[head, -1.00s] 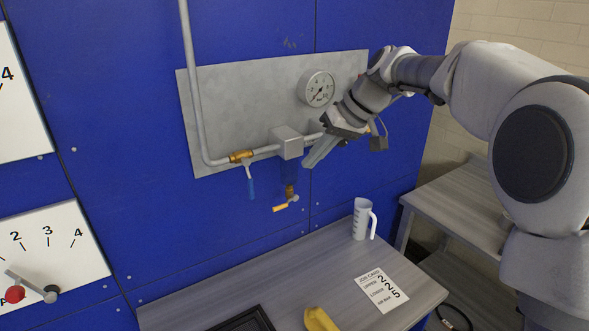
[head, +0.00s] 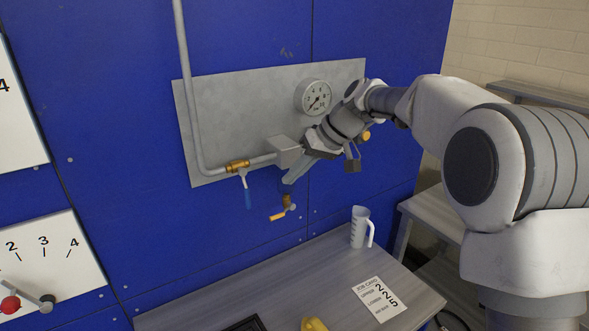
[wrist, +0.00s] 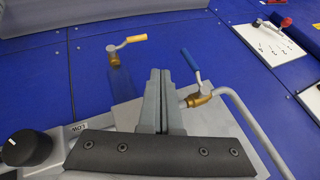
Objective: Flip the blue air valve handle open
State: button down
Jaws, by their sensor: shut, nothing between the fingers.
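The blue air valve handle (head: 247,197) hangs down from a brass valve (head: 238,167) on the grey pipe, crosswise to the pipe. In the wrist view the blue handle (wrist: 190,60) is right of the fingers, with its brass body (wrist: 199,97) below it in the picture. My gripper (head: 288,180) is shut and empty, to the right of the blue handle and apart from it, in front of the grey box's lower edge. In the wrist view its fingers (wrist: 160,75) are pressed together.
A yellow-handled valve (head: 278,216) hangs just below my fingertips; it also shows in the wrist view (wrist: 137,38). A grey box (head: 284,151) and a gauge (head: 316,97) are on the metal plate. A jug (head: 360,228) and job card (head: 379,298) rest on the table below.

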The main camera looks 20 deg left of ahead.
aim_at(250, 205)
jog(key=s+a+f+p, duration=0.1)
jog(key=s+a+f, duration=0.1)
jog(key=a+f, duration=0.2)
jog(key=shift+s+a+f+p, duration=0.3)
jog(key=shift+a+f, duration=0.05)
jog(key=shift+a, duration=0.95)
jog(key=shift+s+a+f+g+y+b, duration=0.15)
jog(key=shift+s+f+g+y+b, duration=0.1)
jog(key=shift+g+y+b, duration=0.35)
jog(key=f+m+g+y+b, duration=0.1)
jog(key=b, duration=0.2)
jog(key=shift+s+a, duration=0.35)
jog(key=shift+s, duration=0.05)
jog(key=s+a+r+m+g+y+b, duration=0.3)
jog(key=s+a+m+g+y+b, duration=0.1)
jog(key=y+b, duration=0.6)
jog(key=shift+s+r+m+g+y+b, duration=0.3)
jog(key=shift+s+m+g+b, duration=0.15)
jog(key=shift+m+g+b, duration=0.4)
